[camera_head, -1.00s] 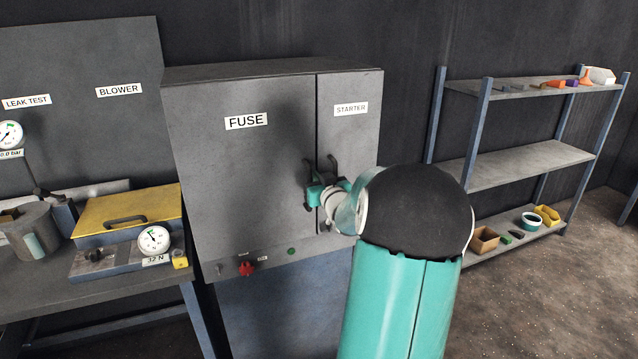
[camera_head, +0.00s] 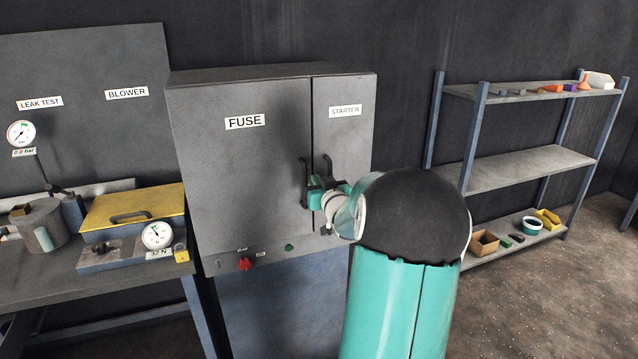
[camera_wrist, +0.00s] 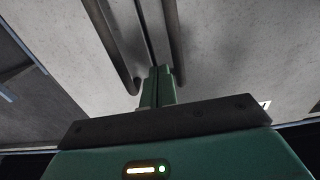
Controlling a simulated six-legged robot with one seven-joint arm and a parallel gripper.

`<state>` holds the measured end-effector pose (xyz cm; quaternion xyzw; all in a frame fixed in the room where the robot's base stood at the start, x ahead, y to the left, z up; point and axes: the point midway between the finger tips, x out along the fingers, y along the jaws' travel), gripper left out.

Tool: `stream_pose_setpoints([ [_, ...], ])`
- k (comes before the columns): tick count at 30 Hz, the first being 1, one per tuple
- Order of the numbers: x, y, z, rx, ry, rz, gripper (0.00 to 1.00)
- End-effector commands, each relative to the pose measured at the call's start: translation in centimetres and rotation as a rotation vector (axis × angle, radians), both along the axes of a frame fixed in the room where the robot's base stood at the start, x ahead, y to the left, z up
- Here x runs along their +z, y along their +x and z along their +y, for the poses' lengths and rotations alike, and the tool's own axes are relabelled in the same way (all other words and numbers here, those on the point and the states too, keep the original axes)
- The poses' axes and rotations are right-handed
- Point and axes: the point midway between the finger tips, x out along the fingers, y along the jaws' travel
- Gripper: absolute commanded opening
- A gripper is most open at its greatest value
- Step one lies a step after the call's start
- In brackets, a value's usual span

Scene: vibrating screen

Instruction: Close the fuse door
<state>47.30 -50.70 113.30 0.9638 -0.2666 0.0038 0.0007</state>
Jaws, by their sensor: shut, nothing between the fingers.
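The fuse door (camera_head: 235,170) is the wide grey left door of the cabinet, labelled FUSE. It looks flush with the narrower starter door (camera_head: 344,140), with a thin dark seam between them. Each door has a dark bar handle beside the seam; the fuse door's handle (camera_head: 304,172) is the left one. My gripper (camera_head: 319,190) is in front of the seam by the lower part of the handles. In the wrist view, its green fingers (camera_wrist: 158,84) are together and empty, between the two handles (camera_wrist: 112,45). I cannot tell whether the fingertips touch the door.
Under the doors are a red knob (camera_head: 245,264) and a green button (camera_head: 289,247). A bench with a yellow-lidded box (camera_head: 133,205) and gauges stands at left. A metal shelf rack (camera_head: 530,168) stands at right, with open floor in front of it.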

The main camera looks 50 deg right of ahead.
Motion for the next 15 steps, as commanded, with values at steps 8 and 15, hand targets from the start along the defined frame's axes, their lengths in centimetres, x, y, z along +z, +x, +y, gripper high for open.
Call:
stream_pose_setpoints([
  [8,0.0,-2.8,2.0,0.001,0.000,0.002,0.00],
  [15,-0.1,-6.6,4.2,0.001,0.000,0.002,0.00],
])
